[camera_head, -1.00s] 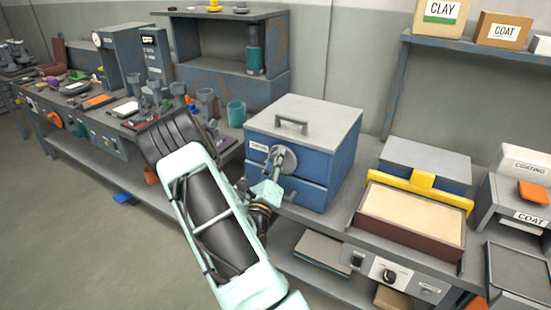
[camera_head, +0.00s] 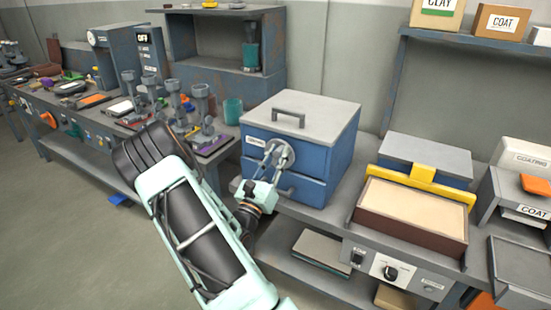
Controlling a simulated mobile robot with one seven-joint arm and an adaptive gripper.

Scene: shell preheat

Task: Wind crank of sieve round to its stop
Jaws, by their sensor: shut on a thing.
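The sieve is a blue box with a grey lid (camera_head: 318,112) and a lid handle, standing on the bench in the middle of the head view. Its crank (camera_head: 282,152) is a round grey disc on the front face, beside a white label. My gripper (camera_head: 272,166) reaches the crank from the front and below, with its fingers shut on the crank. The fingers and my wrist hide the crank's grip, so its exact angle is hard to tell. A lower drawer front with a handle shows below the crank.
A brown-sided tray of pale sand (camera_head: 415,207) with a yellow bar stands to the right. Several grey stands (camera_head: 203,105) and a teal cup (camera_head: 233,112) are to the left. A shelf with boxes (camera_head: 501,20) hangs at the upper right.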

